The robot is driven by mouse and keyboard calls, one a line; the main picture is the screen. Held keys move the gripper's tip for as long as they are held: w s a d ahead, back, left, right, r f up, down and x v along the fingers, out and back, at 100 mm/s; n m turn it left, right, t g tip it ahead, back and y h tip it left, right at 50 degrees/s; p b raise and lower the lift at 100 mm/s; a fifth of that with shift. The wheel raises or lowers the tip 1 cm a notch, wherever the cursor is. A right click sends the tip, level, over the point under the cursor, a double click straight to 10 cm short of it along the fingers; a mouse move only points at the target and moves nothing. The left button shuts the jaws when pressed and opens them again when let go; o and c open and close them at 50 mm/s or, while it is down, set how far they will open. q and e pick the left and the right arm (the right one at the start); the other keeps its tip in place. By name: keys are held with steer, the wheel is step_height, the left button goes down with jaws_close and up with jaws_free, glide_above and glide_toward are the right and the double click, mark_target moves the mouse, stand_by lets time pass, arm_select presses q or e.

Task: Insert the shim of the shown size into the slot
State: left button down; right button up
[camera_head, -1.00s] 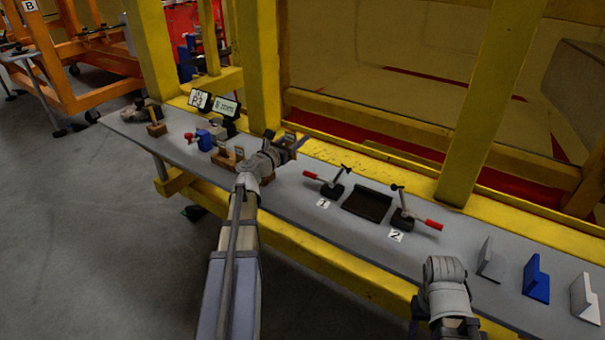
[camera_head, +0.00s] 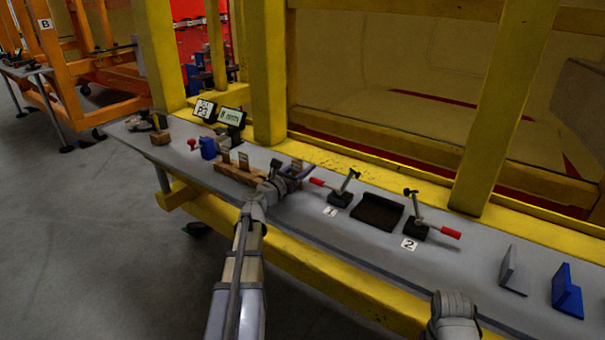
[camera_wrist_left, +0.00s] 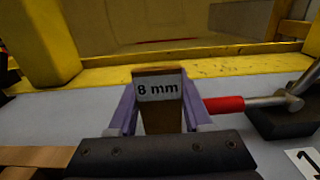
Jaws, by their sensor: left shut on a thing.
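My left gripper (camera_head: 296,172) is shut on a brown shim with a white label that looks like "8 mm" (camera_wrist_left: 158,88). In the left wrist view the shim stands upright between the two purple fingers (camera_wrist_left: 158,110). The gripper is over the bench, between the wooden shim rack (camera_head: 236,174) and the clamp marked 1. Two other labelled shims (camera_head: 243,160) stand in the rack. A small screen with green text (camera_head: 232,117) stands behind it; the text is too small to read. I cannot make out the slot.
A red-handled clamp (camera_head: 342,197) marked 1 is close to the gripper's right. A dark tray (camera_head: 378,212) and clamp 2 (camera_head: 420,229) follow. A blue block with a red knob (camera_head: 207,147) is left. Grey (camera_head: 513,272) and blue brackets (camera_head: 567,292) stand at right.

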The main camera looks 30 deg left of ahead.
arm_select(q)
steer(key=shift+r, duration=0.1)
steer(key=shift+c, duration=1.7)
jaws_free()
steer(key=shift+r, duration=0.15)
steer(key=shift+o, duration=0.3)
steer(key=s, duration=0.8)
steer(key=s+a, duration=0.1)
steer(key=s, duration=0.3)
